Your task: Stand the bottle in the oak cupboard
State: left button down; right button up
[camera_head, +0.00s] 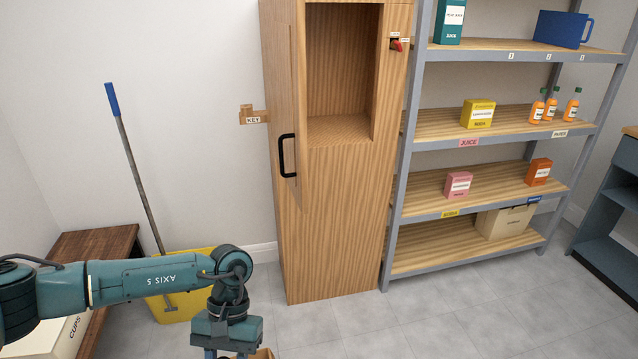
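The oak cupboard (345,215) stands against the wall in the middle. Its upper compartment (340,128) is open at the front and looks empty. A narrow door panel with a black handle (287,156) shows nearly edge-on at its left side. Three orange bottles stand upright on the metal rack: one at the left (538,109), one in the middle (550,107) and one at the right (572,107). I cannot tell which bottle is meant. My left gripper (226,352) is at the bottom edge, its fingertips cut off. My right gripper is not in view.
The rack (398,185) beside the cupboard holds boxes and a blue jug (562,29). A red item (398,45) is at the cupboard's right side. A KEY-labelled hook (254,117), a yellow bucket (180,307) with a mop and a wooden bench (95,245) are left. Floor (430,320) in front is clear.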

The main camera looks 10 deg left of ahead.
aim_at(326, 132)
jog(key=i+l+u, duration=0.1)
jog(key=l, duration=0.3)
jog(key=i+l+u, duration=0.1)
jog(key=i+l, duration=0.15)
jog(key=l, duration=0.15)
jog(key=i+l, duration=0.15)
jog(key=l, duration=0.25)
jog(key=i+l+u, duration=0.3)
jog(key=l, duration=0.25)
jog(key=i+l+u, duration=0.35)
jog(key=l, duration=0.35)
jog(key=i+l+u, duration=0.15)
jog(key=i+l, duration=0.15)
jog(key=i+l+u, duration=0.15)
jog(key=i+l, duration=0.15)
jog(key=l, duration=0.2)
jog(key=i+l+u, duration=0.15)
jog(key=i+l, duration=0.15)
jog(key=l, duration=0.15)
jog(key=i+l, duration=0.25)
jog(key=i, duration=0.05)
